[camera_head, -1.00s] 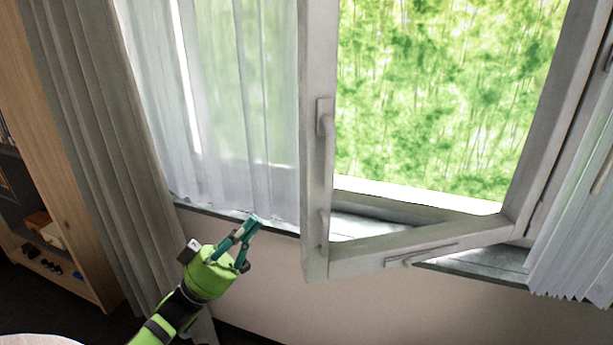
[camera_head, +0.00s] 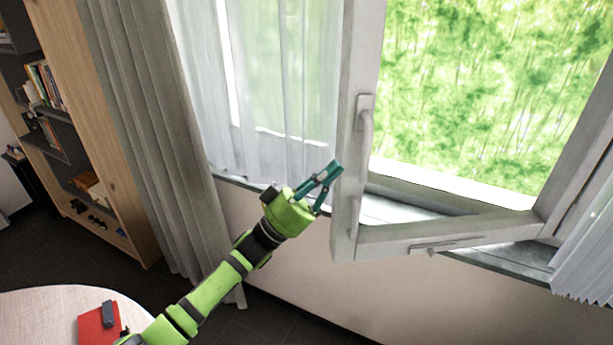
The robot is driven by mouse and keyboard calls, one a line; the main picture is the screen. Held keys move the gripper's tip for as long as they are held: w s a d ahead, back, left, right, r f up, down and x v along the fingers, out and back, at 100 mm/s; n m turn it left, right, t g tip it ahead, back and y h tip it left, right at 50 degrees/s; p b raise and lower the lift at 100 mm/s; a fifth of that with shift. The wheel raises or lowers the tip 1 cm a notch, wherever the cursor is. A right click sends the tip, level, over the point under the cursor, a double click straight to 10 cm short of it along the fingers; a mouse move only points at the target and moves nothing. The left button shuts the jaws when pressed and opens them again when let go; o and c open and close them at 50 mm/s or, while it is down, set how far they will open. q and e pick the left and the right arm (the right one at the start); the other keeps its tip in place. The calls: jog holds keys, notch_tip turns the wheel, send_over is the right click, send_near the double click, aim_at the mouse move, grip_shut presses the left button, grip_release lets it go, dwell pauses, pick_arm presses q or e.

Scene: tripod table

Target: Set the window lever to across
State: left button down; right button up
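The window lever (camera_head: 366,128) is a grey handle on the upright edge of the open window sash (camera_head: 345,150). Its grip hangs downward from its mount, along the sash edge. My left gripper (camera_head: 335,168), green with teal fingers, is just left of the sash and below the lever, apart from the lever in the picture. Its fingers come together at the tips with nothing seen between them. Whether they touch the sash frame is unclear. My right gripper is out of view.
A second handle (camera_head: 432,245) sits on the sash's bottom rail. Sheer and grey curtains (camera_head: 150,130) hang at left. A bookshelf (camera_head: 95,130) stands far left. A round table (camera_head: 40,315) with a red object (camera_head: 97,325) is at lower left.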

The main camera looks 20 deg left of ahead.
pick_arm(q)
jog(key=shift+w+d+f+p, duration=0.1)
jog(key=shift+w+d+p, duration=0.2)
jog(key=shift+w+d, duration=0.65)
jog(key=shift+s, duration=0.1)
jog(key=shift+w+d+f+b, duration=0.25)
jog(key=shift+w+d+b, duration=0.1)
jog(key=shift+d+b, duration=0.25)
jog(key=shift+a, duration=0.15)
